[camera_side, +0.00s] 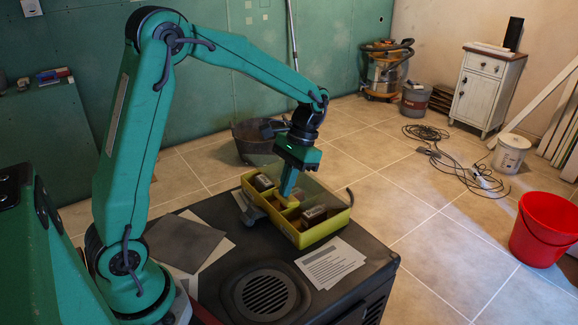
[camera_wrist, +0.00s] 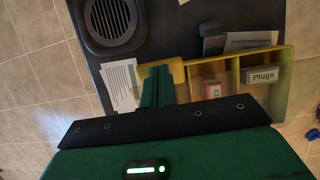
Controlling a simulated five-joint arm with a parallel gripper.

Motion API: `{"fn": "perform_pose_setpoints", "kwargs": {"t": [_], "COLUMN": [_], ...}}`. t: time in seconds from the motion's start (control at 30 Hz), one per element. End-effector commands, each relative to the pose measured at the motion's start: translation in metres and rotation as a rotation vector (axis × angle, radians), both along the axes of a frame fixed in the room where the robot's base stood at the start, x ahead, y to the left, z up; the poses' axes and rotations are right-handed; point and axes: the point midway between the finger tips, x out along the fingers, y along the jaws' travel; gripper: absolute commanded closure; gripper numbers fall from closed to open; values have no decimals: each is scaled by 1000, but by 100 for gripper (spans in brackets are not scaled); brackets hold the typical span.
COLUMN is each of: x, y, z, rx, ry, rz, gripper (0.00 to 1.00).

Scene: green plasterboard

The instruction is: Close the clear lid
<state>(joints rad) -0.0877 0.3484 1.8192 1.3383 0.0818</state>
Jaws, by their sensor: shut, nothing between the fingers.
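A yellow divided box (camera_side: 310,238) sits on the dark top of a cabinet in the side view; it also shows in the wrist view (camera_wrist: 176,72). Its clear lid (camera_side: 325,190) looks raised along the box's far side, faint and see-through. My gripper (camera_side: 287,194) is shut and empty, pointing down at the box, its fingertips over or just inside the near-middle of it. In the wrist view the closed green fingers (camera_wrist: 158,72) overlap one end of the box. I cannot tell whether they touch it. Small packs, one labelled "Plugs" (camera_wrist: 262,73), lie in the compartments.
A printed sheet (camera_side: 330,262) lies right of the box, and a round grille (camera_side: 265,293) is set in the cabinet top. A dark sheet (camera_side: 185,242) lies on the left. A black bucket (camera_side: 252,145) stands on the floor behind. A red bucket (camera_side: 545,230) stands far right.

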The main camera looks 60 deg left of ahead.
Motion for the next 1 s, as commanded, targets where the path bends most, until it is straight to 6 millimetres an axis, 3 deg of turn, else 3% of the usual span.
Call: {"fn": "perform_pose_setpoints", "kwargs": {"t": [0.6,1.0], "x": [-27,-30], "y": [0,0], "z": [-56,-68], "rx": [21,21], "ry": [-266,-266], "rz": [-6,-6], "gripper": [100,100]}}
